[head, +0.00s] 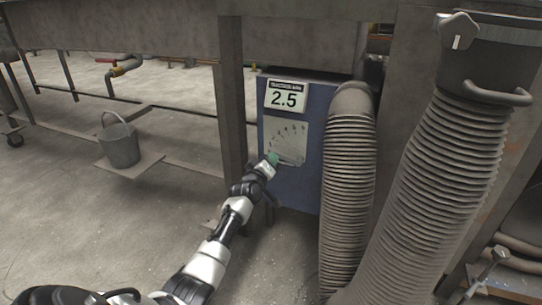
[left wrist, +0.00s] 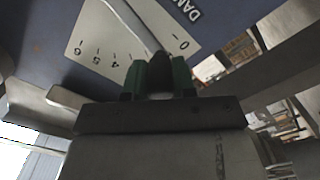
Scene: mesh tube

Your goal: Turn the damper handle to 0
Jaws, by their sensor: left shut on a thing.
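The damper scale plate (head: 287,140) is a pale panel on the front of a blue box (head: 296,195). In the left wrist view the plate (left wrist: 90,40) shows 4, 5 and 6 on one side and 0 on the other. My left gripper (head: 272,160) is at the plate's lower left in the head view. Its green fingers (left wrist: 160,80) are shut on the handle's end, one on each side. My right gripper is out of view.
A bucket (head: 120,143) stands further left, with open floor in front.

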